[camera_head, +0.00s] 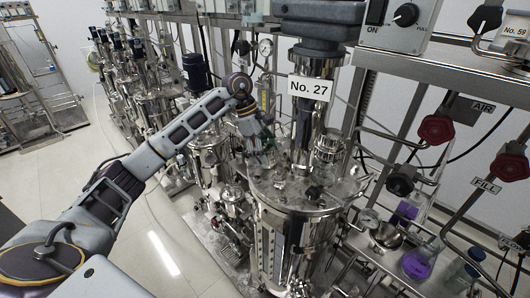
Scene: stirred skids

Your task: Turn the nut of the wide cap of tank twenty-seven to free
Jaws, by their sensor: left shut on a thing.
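Tank twenty-seven (275,228) is a shiny steel vessel in the middle of the head view, with a sign "No. 27" (310,87) above it. Its round lid (310,193) carries several ports and fittings. My left arm reaches in from the left, and my left gripper (264,147) points down at the back left of the lid. It is shut on a small part there, apparently the nut of the wide cap. The nut and the cap are mostly hidden by the fingers and too small to make out. My right gripper is not in view.
A control box (398,20) with a black knob hangs at the upper right. Red valve handwheels (436,129) and pipes stand at the right. A flask of purple liquid (417,264) stands on a lower shelf. More steel tanks line the back left. The left floor is clear.

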